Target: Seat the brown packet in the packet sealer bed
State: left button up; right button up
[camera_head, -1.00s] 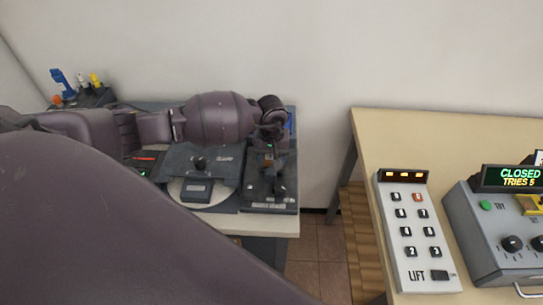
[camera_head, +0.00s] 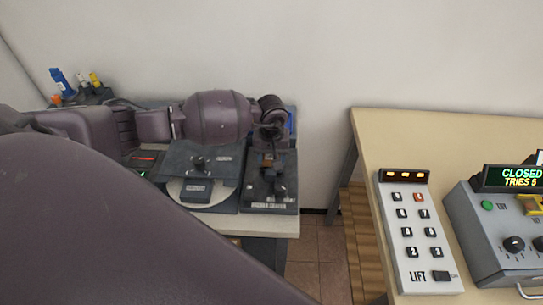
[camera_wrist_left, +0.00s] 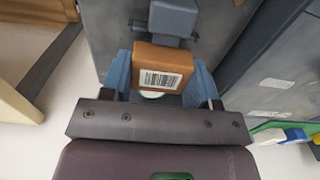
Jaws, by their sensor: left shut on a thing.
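The brown packet (camera_wrist_left: 163,67), a small block with a white barcode label, is in the left wrist view. My left gripper (camera_wrist_left: 160,78) is shut on it, with a blue finger at each side. In the head view my left gripper (camera_head: 269,160) is over the dark packet sealer (camera_head: 271,206), the right-hand device on the far table. In the wrist view a grey block (camera_wrist_left: 172,18) stands on the dark surface just beyond the packet. The packet's underside and its contact with the bed are hidden. My right gripper is not in view.
A dark device with a round knob (camera_head: 198,163) stands directly left of the sealer. Colored items stand in a dark holder (camera_head: 88,92) at the far left. A beige table (camera_head: 385,135) with a lift keypad (camera_head: 415,230) is at the right, past a floor gap.

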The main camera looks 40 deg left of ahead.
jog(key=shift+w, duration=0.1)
pick_arm(q)
jog(key=shift+f, duration=0.15)
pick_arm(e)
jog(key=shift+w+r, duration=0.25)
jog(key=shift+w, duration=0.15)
pick_arm(q)
jog(key=shift+f, duration=0.1)
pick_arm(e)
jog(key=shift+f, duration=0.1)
pick_arm(q)
jog(key=shift+f+b, duration=0.2)
jog(key=shift+b, duration=0.2)
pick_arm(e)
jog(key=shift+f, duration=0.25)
pick_arm(q)
jog(key=shift+f+b, duration=0.5)
jog(key=shift+f, duration=0.05)
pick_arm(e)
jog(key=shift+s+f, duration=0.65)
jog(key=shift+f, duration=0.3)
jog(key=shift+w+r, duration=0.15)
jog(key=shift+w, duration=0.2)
